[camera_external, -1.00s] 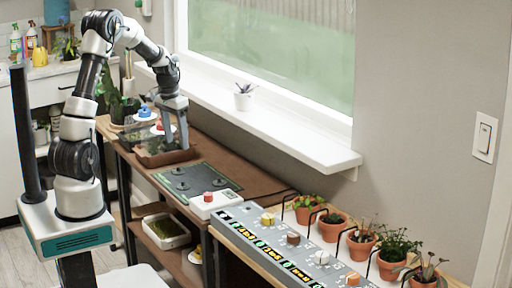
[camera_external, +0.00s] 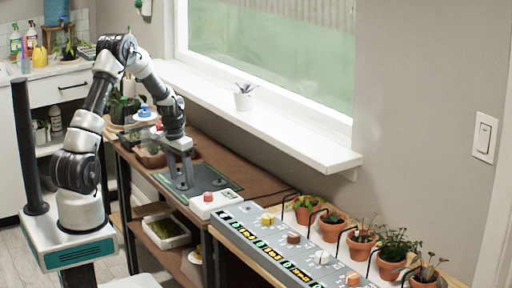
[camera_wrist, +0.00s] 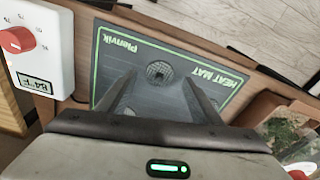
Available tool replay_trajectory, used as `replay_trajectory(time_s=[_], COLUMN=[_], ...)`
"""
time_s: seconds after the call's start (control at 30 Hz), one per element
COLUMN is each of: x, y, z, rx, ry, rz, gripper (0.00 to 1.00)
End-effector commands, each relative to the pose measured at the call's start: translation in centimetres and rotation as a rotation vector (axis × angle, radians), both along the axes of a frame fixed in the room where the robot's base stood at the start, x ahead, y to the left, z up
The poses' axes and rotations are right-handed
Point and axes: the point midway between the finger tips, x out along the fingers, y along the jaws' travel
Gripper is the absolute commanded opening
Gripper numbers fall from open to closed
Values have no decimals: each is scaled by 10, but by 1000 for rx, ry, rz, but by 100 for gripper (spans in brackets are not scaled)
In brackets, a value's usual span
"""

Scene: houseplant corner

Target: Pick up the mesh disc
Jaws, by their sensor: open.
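The mesh disc (camera_wrist: 159,72) is a small round dark grey disc with a mesh centre, lying flat on the dark heat mat (camera_wrist: 112,62) with its green border. My gripper (camera_wrist: 160,82) is open and empty above the mat. In the wrist view the disc shows between the two fingers, slightly beyond their tips, with no visible contact. In the external view my gripper (camera_external: 182,184) is low over the mat (camera_external: 222,184), and its fingers and arm cover part of the discs there.
A white control box with a red knob (camera_wrist: 16,40) sits beside the mat. A brown tray of greenery (camera_external: 150,158) is behind my gripper. Potted plants (camera_external: 333,226) and a grey console (camera_external: 262,236) stand to the right. The window sill (camera_external: 285,122) runs along the wall.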

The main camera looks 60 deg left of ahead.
Motion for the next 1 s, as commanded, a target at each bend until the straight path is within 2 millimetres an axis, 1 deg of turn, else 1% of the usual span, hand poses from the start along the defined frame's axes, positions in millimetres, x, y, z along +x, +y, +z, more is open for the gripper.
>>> replay_trajectory(time_s=[0.03,0.1,0.3,0.37,0.6,0.67,1.0], x=[1,2,2,2,2,1,1], y=[-1,-1,0,0,0,0,-2], z=[-9,-12,-12,-12,-12,-12,-13], rx=[-1,-1,0,0,0,0,-2], ry=[2,1,-1,-1,0,0,3], rz=[-1,-1,-2,-2,-1,-1,-2], gripper=[59,59,59,49,8,0,0])
